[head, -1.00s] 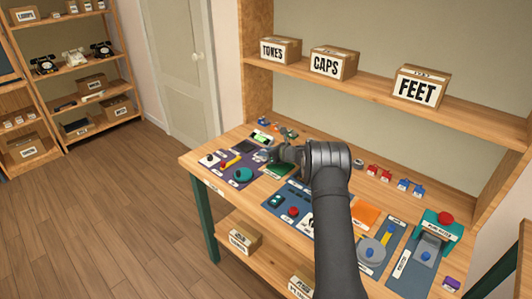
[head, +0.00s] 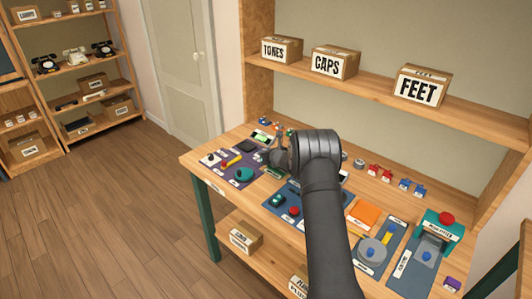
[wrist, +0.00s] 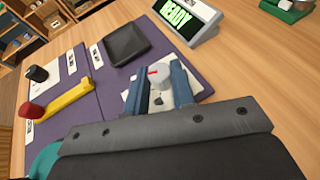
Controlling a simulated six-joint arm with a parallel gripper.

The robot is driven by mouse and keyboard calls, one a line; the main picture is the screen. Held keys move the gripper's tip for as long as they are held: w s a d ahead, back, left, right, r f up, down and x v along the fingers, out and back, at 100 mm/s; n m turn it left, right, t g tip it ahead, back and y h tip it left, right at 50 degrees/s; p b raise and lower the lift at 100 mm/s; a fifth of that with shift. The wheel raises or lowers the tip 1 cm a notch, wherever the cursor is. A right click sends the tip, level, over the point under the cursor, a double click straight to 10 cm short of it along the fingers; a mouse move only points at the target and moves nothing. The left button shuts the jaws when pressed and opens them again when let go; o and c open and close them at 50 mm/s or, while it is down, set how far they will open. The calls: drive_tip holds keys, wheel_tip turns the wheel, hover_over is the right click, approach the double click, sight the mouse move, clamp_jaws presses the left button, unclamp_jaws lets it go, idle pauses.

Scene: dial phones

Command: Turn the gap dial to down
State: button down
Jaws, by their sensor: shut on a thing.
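The gap dial (wrist: 160,79) is a small pale grey knob with a red mark, on a white plate (wrist: 128,98) on the purple mat. The red mark points to the left in the wrist view. My gripper (wrist: 160,84) has its two blue-grey fingers on either side of the knob, shut on it. In the head view my gripper (head: 265,156) is at the right edge of the purple mat (head: 247,157), and the dial is too small to make out there. The dial's lettering is not readable.
A display reading READY (wrist: 184,14) stands just beyond the dial. A dark tray (wrist: 128,42), a yellow lever with a red knob (wrist: 65,99) and a black knob (wrist: 38,74) lie to the left. Other coloured stations, such as the orange panel (head: 363,215), fill the bench.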

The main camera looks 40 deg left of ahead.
drive_tip(key=shift+r, duration=0.1)
drive_tip(key=c, duration=1.2)
unclamp_jaws()
drive_tip(key=shift+d, duration=0.1)
drive_tip(key=v, duration=1.7)
drive_tip(key=shift+d+r, duration=0.1)
drive_tip(key=shift+r, duration=0.05)
